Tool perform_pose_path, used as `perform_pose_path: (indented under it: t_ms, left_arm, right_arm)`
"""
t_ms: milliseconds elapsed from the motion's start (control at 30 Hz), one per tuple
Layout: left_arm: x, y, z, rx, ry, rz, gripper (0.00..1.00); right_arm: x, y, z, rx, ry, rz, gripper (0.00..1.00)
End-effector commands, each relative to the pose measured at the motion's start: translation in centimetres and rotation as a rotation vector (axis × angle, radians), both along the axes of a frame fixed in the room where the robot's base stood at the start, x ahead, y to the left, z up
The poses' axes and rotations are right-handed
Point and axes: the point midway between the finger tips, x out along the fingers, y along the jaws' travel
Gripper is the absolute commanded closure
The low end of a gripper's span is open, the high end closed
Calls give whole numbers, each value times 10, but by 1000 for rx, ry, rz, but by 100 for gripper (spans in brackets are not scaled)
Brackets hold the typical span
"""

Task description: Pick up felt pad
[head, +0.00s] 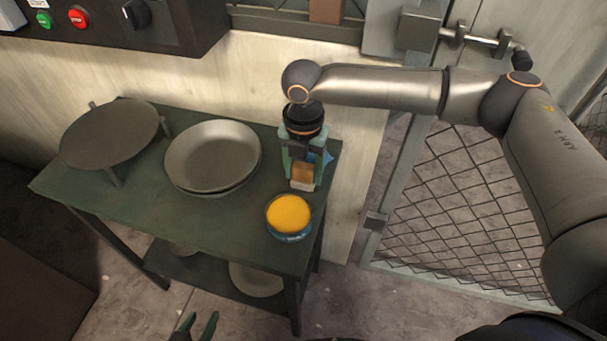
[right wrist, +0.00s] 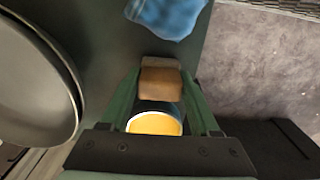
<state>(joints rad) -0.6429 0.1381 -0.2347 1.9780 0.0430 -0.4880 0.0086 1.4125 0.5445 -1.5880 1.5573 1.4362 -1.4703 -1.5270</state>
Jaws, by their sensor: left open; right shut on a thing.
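The felt pad (head: 303,173) is a small tan-brown block with a paler end, at the right side of the green table. My right gripper (head: 301,181) points down over the table and is shut on the pad. In the right wrist view the pad (right wrist: 161,84) sits between the green fingertips of my right gripper (right wrist: 160,98). I cannot tell whether the pad touches the tabletop. My left gripper (head: 196,328) is open and empty at the bottom edge of the head view, apart from the table and partly cut off.
A round blue tin with yellow contents (head: 289,213) stands just in front of the pad. A blue cloth (head: 328,158) lies behind it. Stacked metal bowls (head: 212,155) and a round dark stand (head: 110,135) occupy the table (head: 150,215). A mesh gate (head: 470,200) is at right.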

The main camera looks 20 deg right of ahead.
Motion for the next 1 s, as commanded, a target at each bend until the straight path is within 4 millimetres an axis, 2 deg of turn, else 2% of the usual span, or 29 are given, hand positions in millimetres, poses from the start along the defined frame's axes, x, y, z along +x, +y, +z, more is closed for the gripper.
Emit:
perform_pose_path:
  t_ms: [33,400,767,867,1000]
  left_arm:
    - [0,1,0,1,0,0,50]
    - [1,2,0,3,-2,2,50]
    - [1,2,1,3,-2,2,50]
    - [1,2,3,3,-3,2,50]
    - [1,3,6,4,-5,4,50]
  right_arm:
    - [0,0,0,0,0,0,53]
    - [0,0,0,0,0,0,94]
    - [0,0,6,1,-1,0,94]
    - [1,0,16,1,-2,0,94]
    - [-4,2,39,2,-2,3,94]
